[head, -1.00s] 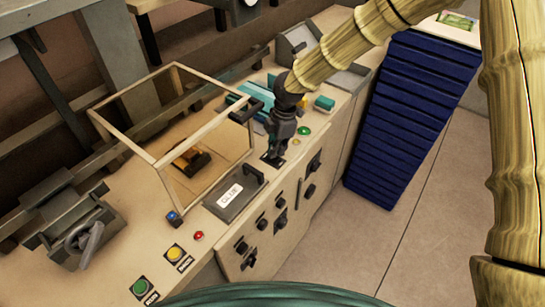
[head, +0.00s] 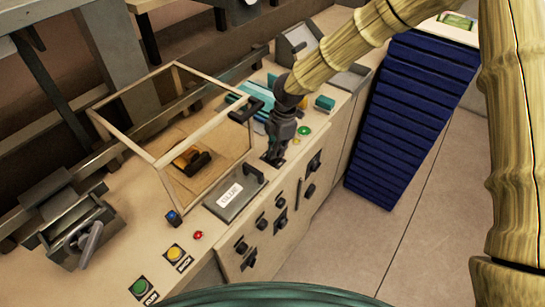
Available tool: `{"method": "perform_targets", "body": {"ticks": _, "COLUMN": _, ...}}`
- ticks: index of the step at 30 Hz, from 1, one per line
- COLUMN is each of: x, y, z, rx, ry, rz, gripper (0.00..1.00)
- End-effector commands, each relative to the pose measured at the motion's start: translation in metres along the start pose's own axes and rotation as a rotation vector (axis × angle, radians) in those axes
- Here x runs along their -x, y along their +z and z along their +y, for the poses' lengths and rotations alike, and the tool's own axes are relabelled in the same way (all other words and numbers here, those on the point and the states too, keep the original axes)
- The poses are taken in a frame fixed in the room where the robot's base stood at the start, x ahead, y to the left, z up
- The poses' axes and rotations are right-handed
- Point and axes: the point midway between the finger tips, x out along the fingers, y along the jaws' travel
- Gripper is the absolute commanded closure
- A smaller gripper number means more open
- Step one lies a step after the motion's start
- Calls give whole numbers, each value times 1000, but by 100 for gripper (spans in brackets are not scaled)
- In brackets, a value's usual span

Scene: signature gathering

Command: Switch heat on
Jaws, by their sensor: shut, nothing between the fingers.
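My gripper (head: 272,160) is shut and empty, pointing down at the machine's top near its front edge, just right of the lid marked GLUE (head: 234,195). Its tip covers a small dark spot on the top there; I cannot tell whether it touches it. No label reading heat is legible. The front panel (head: 268,238) has several black knobs and switches, such as one at the upper right (head: 314,161). Buttons on the top include a green one (head: 304,131) right of my gripper, and a red (head: 198,235), a yellow (head: 174,254) and another green (head: 141,287) at the lower left.
A clear framed guard (head: 150,158) stands left of my gripper, with a black handle (head: 245,111) close to it. A blue slatted stack (head: 410,115) stands at the right. Bare floor (head: 380,245) lies in front of the panel.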

Motion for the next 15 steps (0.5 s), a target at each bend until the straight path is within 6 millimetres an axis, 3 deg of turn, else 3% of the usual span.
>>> {"method": "perform_targets", "body": {"ticks": 15, "x": -6, "y": 1, "z": 0, "rx": 0, "ry": 0, "rz": 0, "gripper": 100}}
